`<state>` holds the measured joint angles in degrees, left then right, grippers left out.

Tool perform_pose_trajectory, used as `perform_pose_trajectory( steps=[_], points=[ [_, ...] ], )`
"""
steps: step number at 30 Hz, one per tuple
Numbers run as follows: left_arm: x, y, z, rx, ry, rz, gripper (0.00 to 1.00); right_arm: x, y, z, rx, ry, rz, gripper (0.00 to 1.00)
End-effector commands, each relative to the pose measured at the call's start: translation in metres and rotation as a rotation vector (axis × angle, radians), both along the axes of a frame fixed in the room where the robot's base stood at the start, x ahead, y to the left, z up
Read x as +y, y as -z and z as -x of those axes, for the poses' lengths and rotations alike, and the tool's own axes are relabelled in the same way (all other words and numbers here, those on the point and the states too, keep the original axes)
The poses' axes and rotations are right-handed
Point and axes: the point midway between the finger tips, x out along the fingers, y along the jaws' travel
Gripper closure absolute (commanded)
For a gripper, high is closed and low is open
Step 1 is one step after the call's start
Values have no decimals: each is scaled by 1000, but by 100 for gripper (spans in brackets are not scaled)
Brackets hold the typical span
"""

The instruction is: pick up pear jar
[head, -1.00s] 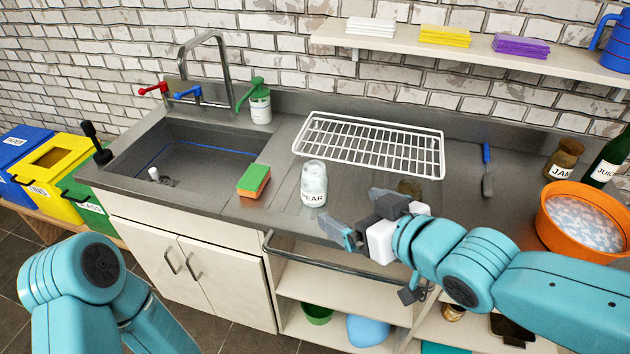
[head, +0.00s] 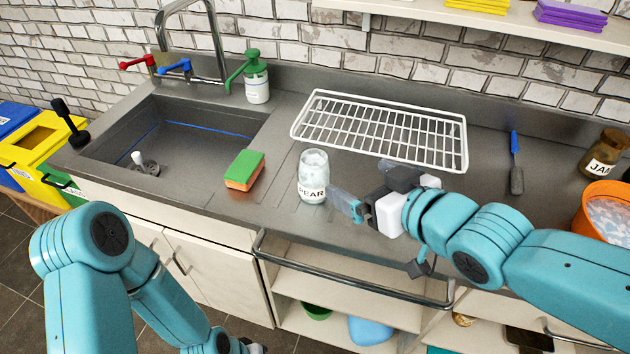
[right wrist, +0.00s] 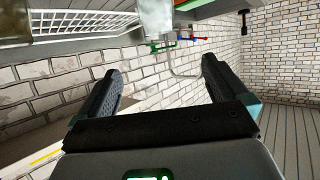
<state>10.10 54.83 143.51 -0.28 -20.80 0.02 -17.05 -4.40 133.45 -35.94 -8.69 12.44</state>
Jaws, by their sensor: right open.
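The pear jar (head: 313,170) is a clear glass jar with pale contents and a white "PEAR" label. It stands upright on the steel counter (head: 265,205), right of the sponge. My right gripper (head: 364,184) is open and empty, just right of the jar in the head view. Its near fingertip looks close to the jar's lower right side; I cannot tell if they touch. In the right wrist view the jar (right wrist: 156,18) shows at the top edge, cut off, beyond the two spread fingers. My left arm is at lower left; its gripper is mostly cut off at the bottom edge.
A green and orange sponge (head: 244,171) lies left of the jar, by the sink (head: 190,150). A white wire rack (head: 385,128) lies behind it.

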Motion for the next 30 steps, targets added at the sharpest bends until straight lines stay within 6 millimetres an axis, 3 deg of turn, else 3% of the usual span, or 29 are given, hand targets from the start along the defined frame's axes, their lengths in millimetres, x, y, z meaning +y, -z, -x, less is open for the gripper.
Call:
perform_pose_trajectory(
  steps=[1, 3, 11, 19, 24, 30],
  points=[
    [0, 20, 0, 1, 0, 0, 64, 0, 20, 1, 1, 0, 1, 0],
    [0, 30, 0, 1, 0, 0, 64, 0, 30, 2, 1, 0, 0, 0],
    [0, 52, 0, 1, 0, 0, 64, 3, 52, 4, 2, -1, -1, 0],
    [0, 81, 0, 1, 0, 0, 64, 30, 75, -39, 4, -2, 0, 0],
    [0, 78, 0, 0, 0, 0, 64, 48, 83, -68, 4, -1, 1, 0],
    [0, 77, 0, 0, 0, 0, 64, 57, 90, -85, 1, -1, 0, 0]
  ],
)
